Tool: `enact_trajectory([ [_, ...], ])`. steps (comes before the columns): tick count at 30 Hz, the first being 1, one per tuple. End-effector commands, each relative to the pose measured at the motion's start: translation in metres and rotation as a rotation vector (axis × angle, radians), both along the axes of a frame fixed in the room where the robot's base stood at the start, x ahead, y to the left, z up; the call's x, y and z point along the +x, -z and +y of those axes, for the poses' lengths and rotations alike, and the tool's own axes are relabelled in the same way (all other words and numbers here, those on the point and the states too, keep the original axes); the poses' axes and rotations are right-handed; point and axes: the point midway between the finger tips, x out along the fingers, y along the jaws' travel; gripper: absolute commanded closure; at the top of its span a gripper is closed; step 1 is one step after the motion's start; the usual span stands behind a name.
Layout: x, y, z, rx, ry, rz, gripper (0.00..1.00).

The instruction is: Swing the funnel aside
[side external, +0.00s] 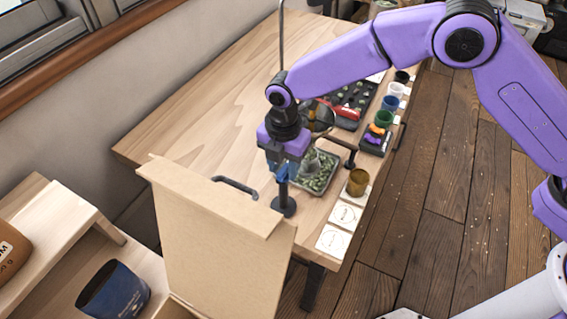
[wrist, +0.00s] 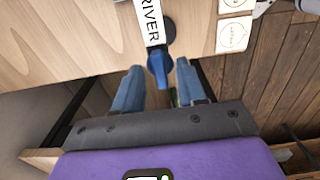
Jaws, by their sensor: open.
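A dark metallic funnel-shaped vessel (side external: 319,117) shows in the side view just behind my wrist, partly hidden; I cannot tell for sure that it is the funnel. A thin upright rod (side external: 282,35) rises behind my wrist, and a round black base (side external: 284,207) stands on the table below my gripper. My gripper (side external: 283,172) points down over the table's near end. In the wrist view my gripper (wrist: 159,68) is open, with a blue knob-like part (wrist: 158,70) between or just beyond the fingertips. A white strip with black lettering (wrist: 150,18) runs up from it. Contact is unclear.
A tray of green beans (side external: 318,180) sits right of my gripper. A brown cup (side external: 357,182), white cards (side external: 333,241) and coloured cups (side external: 384,119) line the table's right edge. A tall cardboard-coloured box (side external: 215,240) stands close in front. The table's left side (side external: 190,140) is clear.

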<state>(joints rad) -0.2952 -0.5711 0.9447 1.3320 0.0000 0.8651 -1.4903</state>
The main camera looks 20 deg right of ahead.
Motion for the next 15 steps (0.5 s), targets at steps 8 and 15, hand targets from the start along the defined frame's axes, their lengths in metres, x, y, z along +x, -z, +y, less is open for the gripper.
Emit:
enact_trajectory([
  [8, 0.0001, 0.0015, 0.0000, 0.001, 0.000, -0.001, 0.60],
  [15, 0.0001, 0.0014, 0.0000, 0.000, 0.000, 0.000, 1.00],
])
